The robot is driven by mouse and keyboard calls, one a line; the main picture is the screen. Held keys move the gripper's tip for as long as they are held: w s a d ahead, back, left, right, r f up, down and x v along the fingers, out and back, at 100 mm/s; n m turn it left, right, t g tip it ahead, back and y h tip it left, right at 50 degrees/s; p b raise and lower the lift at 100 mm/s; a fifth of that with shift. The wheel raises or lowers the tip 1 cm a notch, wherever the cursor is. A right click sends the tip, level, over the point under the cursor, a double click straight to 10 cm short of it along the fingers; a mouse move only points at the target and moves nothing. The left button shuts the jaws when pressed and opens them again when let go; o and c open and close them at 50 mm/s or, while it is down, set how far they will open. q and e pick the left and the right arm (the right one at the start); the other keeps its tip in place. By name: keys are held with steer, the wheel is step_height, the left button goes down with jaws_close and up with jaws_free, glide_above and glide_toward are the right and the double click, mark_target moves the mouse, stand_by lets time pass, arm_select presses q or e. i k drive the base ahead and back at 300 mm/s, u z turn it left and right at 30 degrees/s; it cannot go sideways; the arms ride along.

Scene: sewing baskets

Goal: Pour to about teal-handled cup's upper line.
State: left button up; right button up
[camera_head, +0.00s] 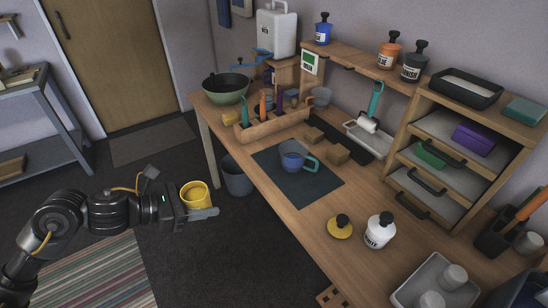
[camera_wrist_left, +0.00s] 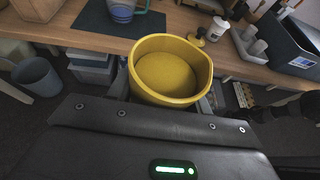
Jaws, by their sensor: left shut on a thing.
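The teal-handled cup (camera_head: 292,156) stands upright on the dark mat, a bluish see-through cup with its handle to the right. It shows partly at the top edge of the left wrist view (camera_wrist_left: 122,12). Its lines and fill level are too small to tell. My left gripper (camera_head: 205,213) is shut on a yellow round container (camera_head: 195,194), off the table's front edge and left of the cup. In the left wrist view the yellow container (camera_wrist_left: 168,98) looks roughly upright; I cannot tell whether the flat yellow surface inside is contents or bottom.
The dark mat (camera_head: 283,186) lies on the wooden table (camera_head: 305,222). A white bottle (camera_head: 379,230) and yellow lid (camera_head: 340,227) stand nearer. A grey bin (camera_head: 237,175) is on the floor.

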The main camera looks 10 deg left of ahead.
mark_target(293, 153)
steer(key=z, duration=2.6)
steer(key=k, duration=1.1)
steer(key=u, duration=0.9)
